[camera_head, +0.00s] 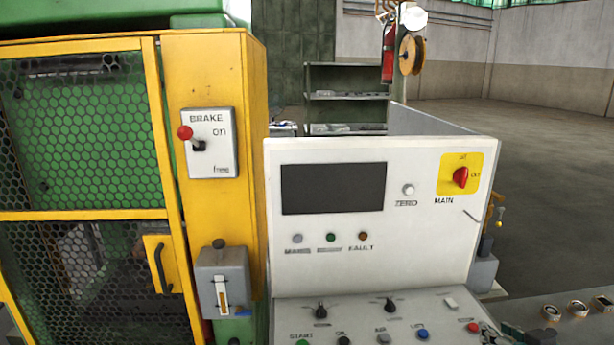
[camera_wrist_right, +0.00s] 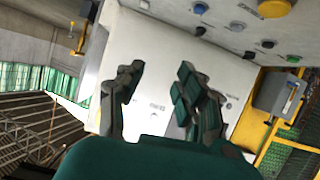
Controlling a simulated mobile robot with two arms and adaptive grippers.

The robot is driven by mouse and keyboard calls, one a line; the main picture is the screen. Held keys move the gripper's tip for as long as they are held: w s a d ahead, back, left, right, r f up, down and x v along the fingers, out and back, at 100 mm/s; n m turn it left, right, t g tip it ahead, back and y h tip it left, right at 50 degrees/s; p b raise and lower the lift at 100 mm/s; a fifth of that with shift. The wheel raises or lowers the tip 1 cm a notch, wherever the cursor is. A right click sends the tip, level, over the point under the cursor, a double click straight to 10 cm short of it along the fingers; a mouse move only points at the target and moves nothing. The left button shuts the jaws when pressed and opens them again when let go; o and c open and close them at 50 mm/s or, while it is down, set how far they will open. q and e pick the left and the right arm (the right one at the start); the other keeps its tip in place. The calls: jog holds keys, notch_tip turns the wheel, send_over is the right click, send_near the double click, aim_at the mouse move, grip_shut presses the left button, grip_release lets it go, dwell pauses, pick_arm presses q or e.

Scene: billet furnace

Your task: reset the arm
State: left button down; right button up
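My right gripper (camera_wrist_right: 160,92) shows in the right wrist view with its two dark-padded fingers apart and nothing between them. Beyond the fingers is the white face of the control console, which also shows in the head view (camera_head: 410,250). I cannot tell any contact between the fingers and the console. In the head view only a small dark piece at the bottom edge, right of the console buttons, may belong to this gripper. My left gripper is in neither view.
A yellow machine frame (camera_head: 205,75) with a mesh door (camera_head: 80,130) stands left of the console. It carries a brake lever plate (camera_head: 222,160) and a grey slider box (camera_head: 235,275). The console has a red main switch (camera_head: 461,177). Open floor (camera_head: 545,150) lies behind right.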

jog(key=s+a+f+g, duration=0.2)
jog(key=s+a+f, duration=0.25)
jog(key=f, duration=0.25)
jog(key=s+a+f+g, duration=0.2)
jog(key=s+a+f, duration=0.2)
jog(key=s+f, duration=0.2)
jog(key=s+a+f+g, duration=0.3)
jog(key=s+a, duration=0.1)
jog(key=s, duration=0.4)
jog(key=s+a+f+g, duration=0.3)
jog(key=s+a, duration=0.1)
jog(key=s, duration=0.5)
notch_tip(320, 180, down, 30)
jog(key=s+g+b, duration=0.1)
jog(key=b, duration=0.2)
jog(key=s+d+f+n+g+b, duration=0.1)
jog(key=s+d+f, duration=0.1)
jog(key=s+f, duration=1.4)
jog(key=shift+s+d+f+h+b, duration=0.25)
jog(key=shift+d+f+h+b, duration=0.05)
jog(key=shift+d+f, duration=0.1)
jog(key=shift+s, duration=0.1)
